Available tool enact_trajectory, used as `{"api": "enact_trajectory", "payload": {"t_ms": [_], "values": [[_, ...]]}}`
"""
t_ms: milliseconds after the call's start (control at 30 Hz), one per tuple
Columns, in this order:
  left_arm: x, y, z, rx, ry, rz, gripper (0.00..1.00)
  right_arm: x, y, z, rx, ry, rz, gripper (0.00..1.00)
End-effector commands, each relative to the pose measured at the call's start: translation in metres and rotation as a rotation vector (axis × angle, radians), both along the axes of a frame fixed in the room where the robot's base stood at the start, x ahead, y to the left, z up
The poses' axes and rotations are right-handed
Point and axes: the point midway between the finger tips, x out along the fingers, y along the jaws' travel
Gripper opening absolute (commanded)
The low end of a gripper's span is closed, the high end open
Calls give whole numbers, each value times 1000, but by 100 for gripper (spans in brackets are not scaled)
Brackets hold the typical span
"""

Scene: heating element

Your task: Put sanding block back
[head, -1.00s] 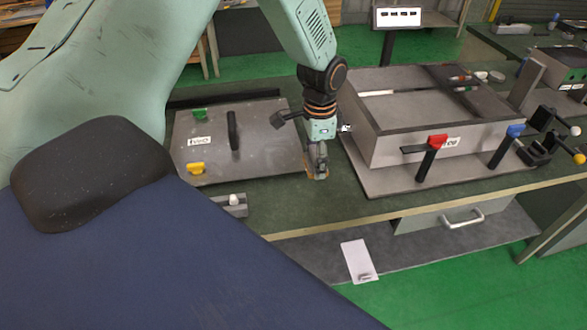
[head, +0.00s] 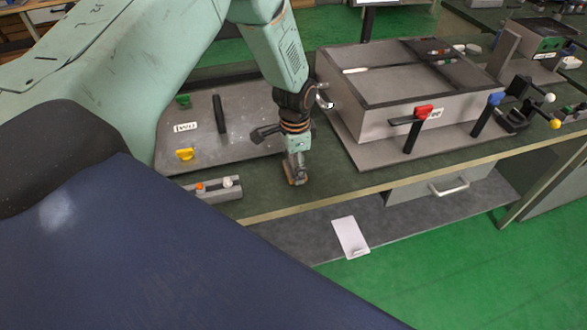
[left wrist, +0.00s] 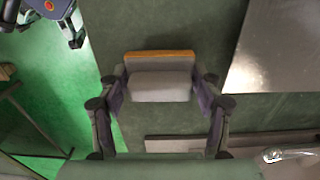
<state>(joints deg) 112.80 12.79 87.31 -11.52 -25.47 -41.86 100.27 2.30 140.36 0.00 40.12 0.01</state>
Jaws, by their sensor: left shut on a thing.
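My left gripper (head: 295,165) is shut on the sanding block (left wrist: 160,88), a grey block with an orange-brown edge. In the left wrist view the gripper's two fingers clasp its left and right sides. In the head view the block (head: 296,176) shows only as a small piece at the fingertips, above the green bench top between the flat grey panel and the grey box. I cannot tell whether it touches the bench. My right gripper is in neither view.
The flat grey panel (head: 245,108) with a black handle lies left of the gripper. A small fixture (head: 213,191) with orange and white knobs stands at the bench's front edge. The grey box (head: 375,122) stands at right. A white card (head: 350,236) lies on the lower shelf.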

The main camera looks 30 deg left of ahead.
Motion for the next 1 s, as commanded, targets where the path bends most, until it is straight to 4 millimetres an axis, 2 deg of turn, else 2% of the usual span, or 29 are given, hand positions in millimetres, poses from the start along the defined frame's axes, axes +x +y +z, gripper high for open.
{"api": "enact_trajectory", "payload": {"t_ms": [133, 567, 600, 833, 1000], "values": [[0, 0, -15, 1, -2, 0, 20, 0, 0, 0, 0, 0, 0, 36], [-2, 1, -21, 1, -2, 0, 20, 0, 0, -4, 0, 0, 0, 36], [-2, 1, -20, 0, -1, 0, 69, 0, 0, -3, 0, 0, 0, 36], [-2, 1, -19, 0, -1, 0, 88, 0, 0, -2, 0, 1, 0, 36], [-2, 1, -19, 0, -1, 0, 88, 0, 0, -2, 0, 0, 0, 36]]}}
